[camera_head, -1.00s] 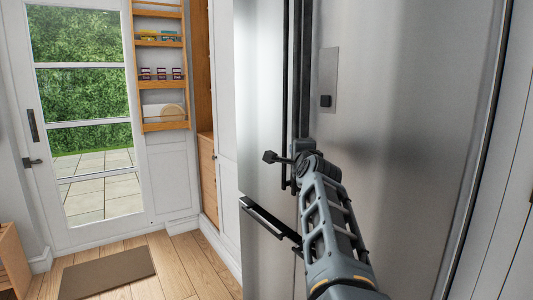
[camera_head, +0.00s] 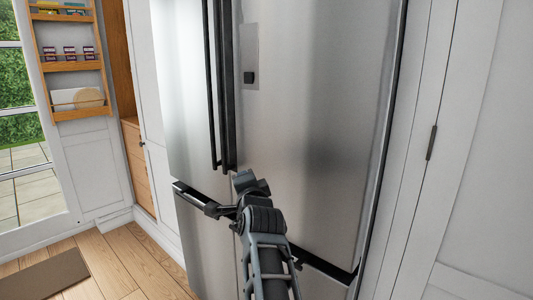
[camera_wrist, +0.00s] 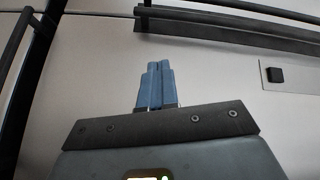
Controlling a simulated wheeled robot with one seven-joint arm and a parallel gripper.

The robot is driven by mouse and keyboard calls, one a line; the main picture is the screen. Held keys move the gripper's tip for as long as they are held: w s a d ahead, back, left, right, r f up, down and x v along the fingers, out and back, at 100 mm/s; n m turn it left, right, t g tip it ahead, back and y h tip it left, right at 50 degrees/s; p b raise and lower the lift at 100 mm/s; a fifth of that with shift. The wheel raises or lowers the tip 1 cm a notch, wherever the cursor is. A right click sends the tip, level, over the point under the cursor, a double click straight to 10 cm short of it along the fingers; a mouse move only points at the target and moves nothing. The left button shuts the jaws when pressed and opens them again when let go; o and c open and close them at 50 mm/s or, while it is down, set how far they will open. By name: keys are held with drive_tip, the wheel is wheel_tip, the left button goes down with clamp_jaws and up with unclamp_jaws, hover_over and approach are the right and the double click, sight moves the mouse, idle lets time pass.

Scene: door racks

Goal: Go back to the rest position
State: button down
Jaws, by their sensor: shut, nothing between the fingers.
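My gripper (camera_wrist: 157,66) shows in the wrist view with its two blue fingers together and nothing between them. It points toward the steel fridge (camera_head: 310,130), whose front also fills much of the wrist view (camera_wrist: 215,75). In the head view my arm reaches up from the bottom middle in front of the fridge. The fingers cannot be made out clearly there. I cannot tell how far the fingers are from the fridge front.
Long black fridge handles (camera_head: 211,90) stand left of centre. A lower drawer handle (camera_head: 190,196) is left of my arm. A wooden door rack (camera_head: 72,66), glass door and brown mat (camera_head: 45,278) are at left. White cabinet panels (camera_head: 485,150) are at right.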

drive_tip(key=s+d+f+n+h, duration=0.1)
drive_tip(key=s+d+f+n, duration=0.1)
drive_tip(key=s+d+f, duration=0.45)
drive_tip(key=s+d+f+n+h, duration=0.2)
drive_tip(key=s+d+f, duration=0.2)
drive_tip(key=d+f, duration=0.55)
drive_tip(key=s+d+f+n, duration=0.2)
drive_tip(key=s+d+f, duration=0.1)
drive_tip(key=s+d, duration=0.4)
drive_tip(key=s+d+f+n, duration=0.1)
drive_tip(key=s+d+f, duration=0.3)
drive_tip(key=s, duration=0.5)
drive_tip(key=s+d+r+n+g, duration=0.1)
drive_tip(key=s+d+n, duration=0.15)
drive_tip(key=s, duration=0.85)
drive_tip(key=s+d+n, duration=0.1)
drive_tip(key=s+d, duration=0.2)
drive_tip(key=s, duration=0.8)
drive_tip(key=s+a+r+h, duration=0.1)
drive_tip(key=s+r, duration=0.4)
drive_tip(key=s, duration=0.3)
drive_tip(key=s+a+r+n+g+h, duration=0.1)
drive_tip(key=s+r, duration=0.5)
drive_tip(key=s, duration=0.2)
drive_tip(key=shift+s+a, duration=0.2)
drive_tip(key=shift+s, duration=0.15)
